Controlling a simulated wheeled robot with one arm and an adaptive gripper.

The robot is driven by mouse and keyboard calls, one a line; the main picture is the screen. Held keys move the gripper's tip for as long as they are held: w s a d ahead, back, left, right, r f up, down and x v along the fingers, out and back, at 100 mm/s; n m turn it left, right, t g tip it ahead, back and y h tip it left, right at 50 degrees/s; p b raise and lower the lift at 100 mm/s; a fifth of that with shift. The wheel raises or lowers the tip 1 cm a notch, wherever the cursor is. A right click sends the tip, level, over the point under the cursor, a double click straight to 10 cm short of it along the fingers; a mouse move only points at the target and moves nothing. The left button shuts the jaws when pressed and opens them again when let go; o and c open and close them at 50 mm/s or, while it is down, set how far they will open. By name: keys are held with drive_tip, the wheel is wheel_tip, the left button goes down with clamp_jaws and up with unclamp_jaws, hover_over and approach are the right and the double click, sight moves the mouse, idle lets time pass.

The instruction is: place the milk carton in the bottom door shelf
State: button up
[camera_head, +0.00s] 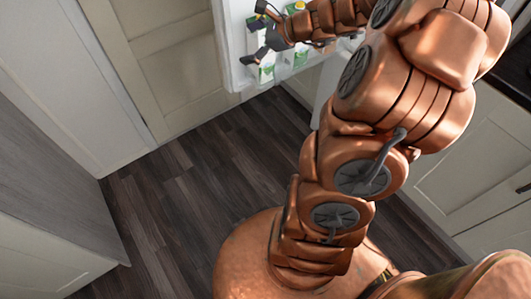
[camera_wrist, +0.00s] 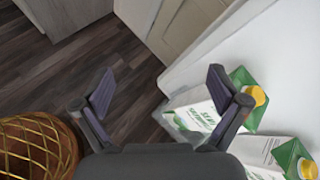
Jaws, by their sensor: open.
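My gripper (camera_head: 257,33) is open beside the white open fridge door (camera_head: 236,50). In the wrist view, its two dark fingers (camera_wrist: 160,88) are spread. A white and green milk carton with a yellow cap (camera_wrist: 200,115) is behind the right finger, which hides part of it. A second similar carton (camera_wrist: 290,157) is at the lower right, partly cut off. In the head view, the near carton (camera_head: 267,70) and the other carton (camera_head: 298,52) appear upright at a clear door shelf (camera_head: 285,73). I cannot tell whether the fingers touch a carton.
A wicker or gold-patterned round thing (camera_wrist: 35,148) shows at the lower left of the wrist view. Cream cabinets (camera_head: 470,170) stand at the right and a cream door (camera_head: 165,60) at the back. The dark wood floor (camera_head: 190,190) is clear.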

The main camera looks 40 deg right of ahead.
drive_tip(key=s+a+f+n+g+y, duration=0.1)
drive_tip(key=s+a+n+g, duration=0.45)
drive_tip(key=a, duration=0.55)
drive_tip(key=s+a+n+g, duration=0.2)
drive_tip(key=s+a+n, duration=0.55)
drive_tip(key=a, duration=0.35)
drive_tip(key=s+d+f+n+g+h, duration=0.1)
drive_tip(key=s+n+g+h, duration=0.1)
drive_tip(key=s+n, duration=0.4)
drive_tip(key=s+d+f+n+g+h, duration=0.1)
drive_tip(key=s+n+h, duration=0.3)
drive_tip(key=s, duration=0.9)
drive_tip(key=shift+d+f+n+g+h, duration=0.15)
drive_tip(key=shift+d+n+g+h, duration=0.3)
drive_tip(key=shift+n+g, duration=0.55)
wheel_tip(320, 180, up, 6)
drive_tip(key=p, duration=0.6)
